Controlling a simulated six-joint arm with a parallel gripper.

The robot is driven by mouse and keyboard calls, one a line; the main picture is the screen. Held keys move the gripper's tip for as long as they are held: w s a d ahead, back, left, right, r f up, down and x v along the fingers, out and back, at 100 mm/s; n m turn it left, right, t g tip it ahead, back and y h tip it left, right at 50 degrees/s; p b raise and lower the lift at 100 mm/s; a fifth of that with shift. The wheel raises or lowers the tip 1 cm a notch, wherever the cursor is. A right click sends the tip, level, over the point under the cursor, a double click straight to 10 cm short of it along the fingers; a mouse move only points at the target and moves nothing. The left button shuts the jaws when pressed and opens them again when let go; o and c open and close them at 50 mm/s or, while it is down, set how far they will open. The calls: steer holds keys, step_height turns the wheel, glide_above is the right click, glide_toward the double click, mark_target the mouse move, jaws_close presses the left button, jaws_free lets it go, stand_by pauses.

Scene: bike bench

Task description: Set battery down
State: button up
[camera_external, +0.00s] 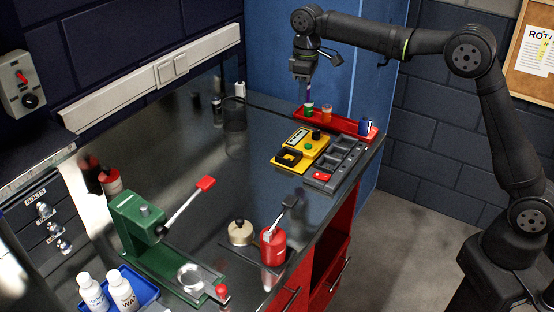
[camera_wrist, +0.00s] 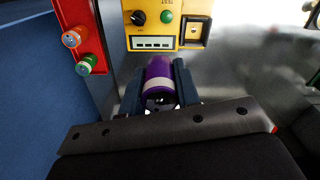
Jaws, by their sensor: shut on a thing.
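My gripper (camera_wrist: 158,82) is shut on a purple battery (camera_wrist: 158,72) with a pale band, one finger on each side of it. In the external view my gripper (camera_external: 302,75) points down at the back of the bench, and the purple battery shows small below it. The yellow battery tester (camera_external: 302,150) lies on the bench; in the wrist view its knob, green button, display and square recess lie just beyond the battery. Whether the battery touches any surface is not clear.
A red tray (camera_external: 349,127) holds green, orange and blue batteries. A grey sorting tray (camera_external: 337,164) with compartments and a red item adjoins the tester. A green press (camera_external: 150,235), a red bottle (camera_external: 273,246) and a beige pot (camera_external: 241,233) stand nearer.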

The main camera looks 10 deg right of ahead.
steer(key=s+a+n, duration=0.4)
steer(key=s+a, duration=0.6)
steer(key=a, duration=0.3)
glide_above(236, 195)
step_height(236, 195, down, 13)
steer(key=shift+s+r, duration=0.1)
steer(key=shift+f, duration=2.05)
steer(key=shift+f, duration=0.1)
steer(key=o, duration=1)
steer(key=shift+o, duration=0.2)
step_height(236, 195, up, 11)
steer(key=shift+o, duration=0.4)
steer(key=shift+r, duration=0.6)
